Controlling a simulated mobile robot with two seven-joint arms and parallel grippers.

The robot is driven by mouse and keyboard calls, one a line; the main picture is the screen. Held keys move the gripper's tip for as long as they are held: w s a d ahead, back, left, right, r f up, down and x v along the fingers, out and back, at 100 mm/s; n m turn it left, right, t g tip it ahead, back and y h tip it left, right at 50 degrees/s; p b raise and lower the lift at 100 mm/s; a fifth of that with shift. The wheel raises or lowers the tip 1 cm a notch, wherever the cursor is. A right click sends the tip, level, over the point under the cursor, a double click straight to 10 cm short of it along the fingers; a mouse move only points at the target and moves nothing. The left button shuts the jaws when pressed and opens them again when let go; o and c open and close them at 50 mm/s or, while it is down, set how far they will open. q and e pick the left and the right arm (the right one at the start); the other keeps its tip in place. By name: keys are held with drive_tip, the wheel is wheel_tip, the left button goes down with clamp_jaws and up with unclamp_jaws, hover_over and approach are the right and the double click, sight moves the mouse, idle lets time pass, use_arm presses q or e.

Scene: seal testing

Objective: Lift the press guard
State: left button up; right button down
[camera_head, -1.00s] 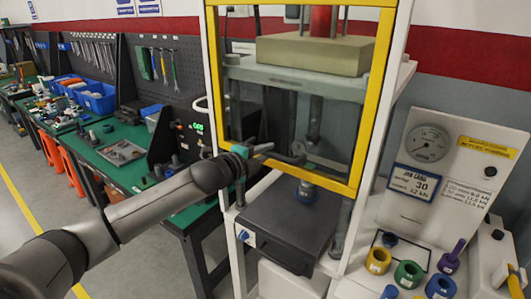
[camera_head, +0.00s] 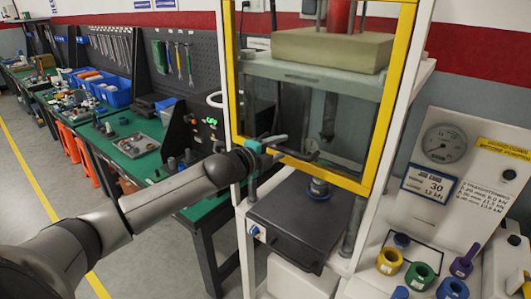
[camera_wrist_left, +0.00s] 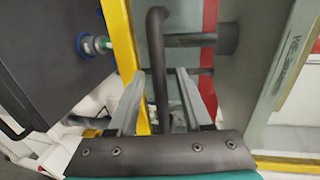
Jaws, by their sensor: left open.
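The press guard is a clear panel in a yellow frame (camera_head: 376,150), standing upright across the front of the press. A dark bar handle (camera_head: 302,156) sits at its lower edge. My left gripper (camera_head: 283,146) is at this handle, low on the guard. In the left wrist view the gripper (camera_wrist_left: 158,98) is open, and the dark handle (camera_wrist_left: 157,50) runs between its two fingers with gaps showing. The yellow frame (camera_wrist_left: 118,30) passes beside the left finger there. My right gripper is out of view.
Below the guard is a dark press plate (camera_head: 295,222) with a small blue-based part (camera_head: 319,188) on it. At right stand a gauge panel (camera_head: 440,160) and coloured rings (camera_head: 419,275). A green workbench (camera_head: 135,150) with tools lies at left.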

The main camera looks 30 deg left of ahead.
use_arm(q)
drive_tip(key=v, duration=1.5)
drive_tip(key=shift+b, duration=0.3)
drive_tip(key=shift+a, duration=0.15)
drive_tip(key=shift+f, duration=0.1)
idle(0.5)
